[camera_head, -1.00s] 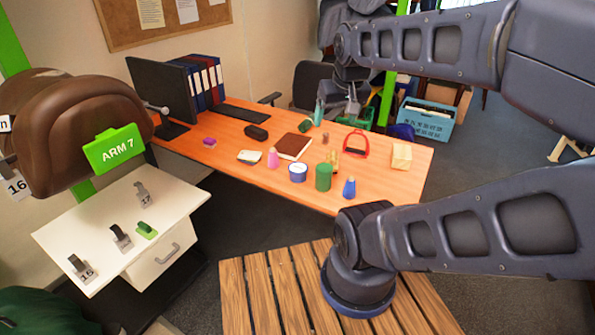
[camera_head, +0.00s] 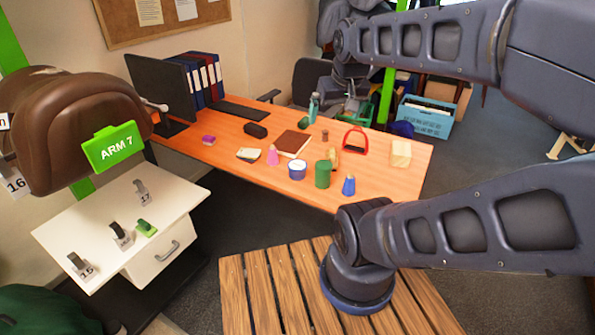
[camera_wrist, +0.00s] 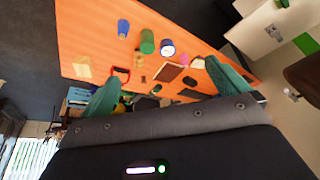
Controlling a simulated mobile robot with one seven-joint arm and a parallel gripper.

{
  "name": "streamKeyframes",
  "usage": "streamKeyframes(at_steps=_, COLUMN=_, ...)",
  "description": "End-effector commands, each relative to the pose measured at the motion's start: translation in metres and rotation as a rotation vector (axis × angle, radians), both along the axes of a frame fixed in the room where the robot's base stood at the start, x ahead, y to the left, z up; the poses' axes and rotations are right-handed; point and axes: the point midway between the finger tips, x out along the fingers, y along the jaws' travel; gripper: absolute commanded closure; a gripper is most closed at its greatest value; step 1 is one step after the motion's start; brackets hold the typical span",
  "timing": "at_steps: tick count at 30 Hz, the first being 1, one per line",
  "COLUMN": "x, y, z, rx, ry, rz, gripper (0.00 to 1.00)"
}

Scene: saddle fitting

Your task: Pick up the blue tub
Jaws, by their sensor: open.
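The blue tub (camera_head: 297,170) stands upright on the orange desk (camera_head: 392,181), left of a green can (camera_head: 322,174). It is short and round, with a pale top. In the wrist view the tub (camera_wrist: 168,47) shows beyond my fingertips, between the green can and a pink cone-shaped item. My gripper (camera_wrist: 161,72) has its two teal fingers spread wide with nothing between them. It is well apart from the tub. In the head view my gripper is small, at the far side of the desk below the wrist, and its details are hard to make out.
Near the tub stand the pink item (camera_head: 273,155) and a blue cone-shaped item (camera_head: 348,186). A brown book (camera_head: 292,143) lies behind it. The monitor (camera_head: 160,90) is at the left.

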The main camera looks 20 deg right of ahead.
Motion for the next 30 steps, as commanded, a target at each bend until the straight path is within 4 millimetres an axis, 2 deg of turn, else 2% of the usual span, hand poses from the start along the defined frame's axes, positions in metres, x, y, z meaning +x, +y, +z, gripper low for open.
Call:
streamKeyframes(at_steps=7, x=0.001, y=0.0, z=0.0, rx=0.002, ry=0.001, rz=-0.002, gripper=0.0)
streamKeyframes(at_steps=11, x=0.013, y=0.0, z=-0.001, rx=0.016, ry=0.013, rz=-0.023, gripper=0.0)
streamKeyframes(at_steps=20, x=0.073, y=0.0, z=-0.014, rx=0.088, ry=0.07, rz=-0.155, gripper=0.0)
streamKeyframes(at_steps=30, x=0.147, y=0.002, z=-0.046, rx=0.149, ry=0.135, rz=-0.328, gripper=0.0)
